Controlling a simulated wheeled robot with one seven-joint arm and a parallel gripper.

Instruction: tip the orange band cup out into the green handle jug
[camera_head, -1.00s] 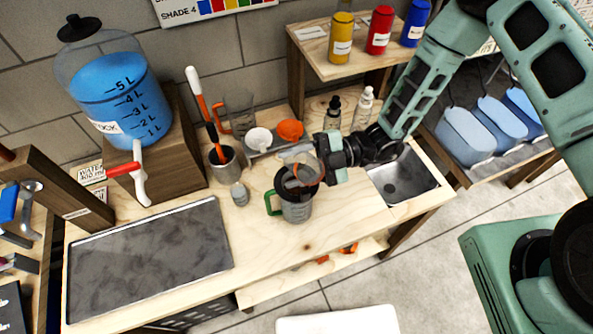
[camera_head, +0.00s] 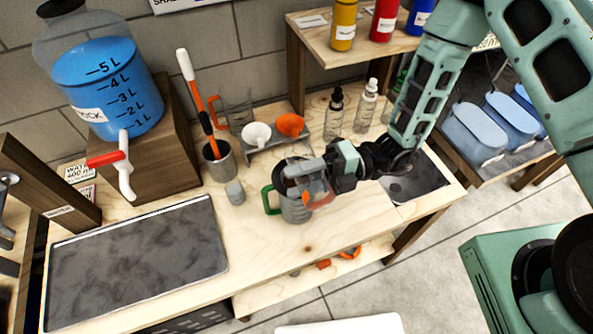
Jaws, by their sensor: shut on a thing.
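The green handle jug (camera_head: 294,210) is a grey, clear-sided vessel standing upright on the wooden bench, its green handle (camera_head: 267,200) to the left. My gripper (camera_head: 308,168) is just above and behind the jug's mouth, shut on the orange band cup (camera_head: 320,196). The cup is clear, and its orange band shows below the fingers. It looks tilted and overlaps the jug's upper right rim in the picture. Its mouth, its contents and the jug's inside cannot be made out clearly.
A clear jug with an orange handle (camera_head: 235,109), a white funnel (camera_head: 257,135) and an orange cup (camera_head: 290,124) stand behind. A grey pot of tools (camera_head: 219,163) and a small grey jar (camera_head: 235,192) are left. A sink (camera_head: 418,186) is right. The dark tray (camera_head: 135,262) is bare.

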